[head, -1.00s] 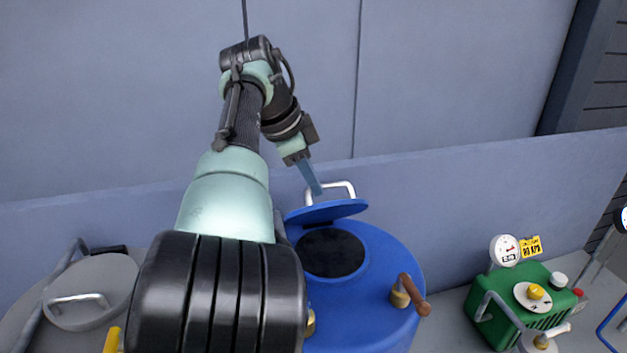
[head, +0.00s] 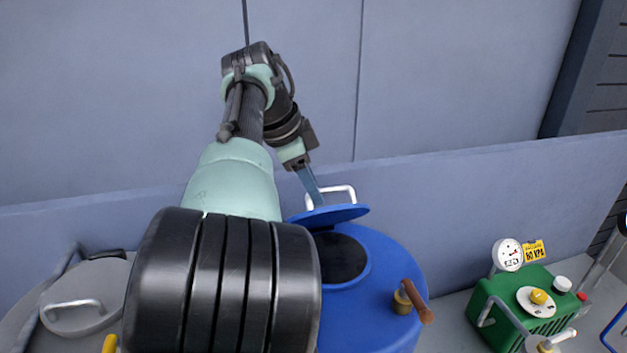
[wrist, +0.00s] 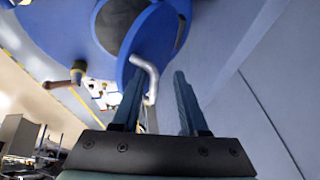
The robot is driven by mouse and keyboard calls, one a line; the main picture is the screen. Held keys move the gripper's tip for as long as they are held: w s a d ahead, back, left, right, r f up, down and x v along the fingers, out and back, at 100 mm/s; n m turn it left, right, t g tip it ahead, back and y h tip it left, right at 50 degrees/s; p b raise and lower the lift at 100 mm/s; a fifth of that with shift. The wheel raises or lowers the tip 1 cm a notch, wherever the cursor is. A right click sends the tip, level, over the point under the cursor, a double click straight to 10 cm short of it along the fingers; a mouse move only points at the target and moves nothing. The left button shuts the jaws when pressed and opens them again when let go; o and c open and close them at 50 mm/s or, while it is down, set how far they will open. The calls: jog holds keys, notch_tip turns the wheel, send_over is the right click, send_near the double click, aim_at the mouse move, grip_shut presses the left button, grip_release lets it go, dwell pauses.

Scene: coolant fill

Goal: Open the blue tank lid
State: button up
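The blue tank (head: 385,290) stands at the centre of the head view. Its round blue lid (head: 340,214) is tilted up at the back, leaving a dark opening (head: 343,258) uncovered in the tank top. My arm hides the left part of the opening. The lid's pale bar handle (head: 345,188) stands up at the wall side. My gripper (head: 318,203) is at this handle. In the wrist view, the two fingers (wrist: 158,72) are spread apart. The handle (wrist: 150,78) passes close by the left finger, with a gap to the right one; contact is unclear. The lid (wrist: 150,38) is beyond the fingertips.
A grey lid with a handle (head: 72,305) is at lower left. A brown-handled valve (head: 412,298) sits on the blue tank's right side. A green unit (head: 525,305) with a gauge (head: 508,254) stands at right. A grey wall (head: 450,185) runs close behind the lid.

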jog(key=shift+a+f, duration=0.25)
jog(key=shift+f, duration=0.05)
jog(key=shift+r, duration=0.15)
jog(key=shift+w+r, duration=0.1)
jog(key=shift+r, duration=0.1)
jog(key=shift+a+r, duration=0.1)
jog(key=shift+r, duration=0.15)
jog(key=v, duration=1.2)
jog(key=shift+s, duration=0.2)
jog(key=shift+r, duration=0.1)
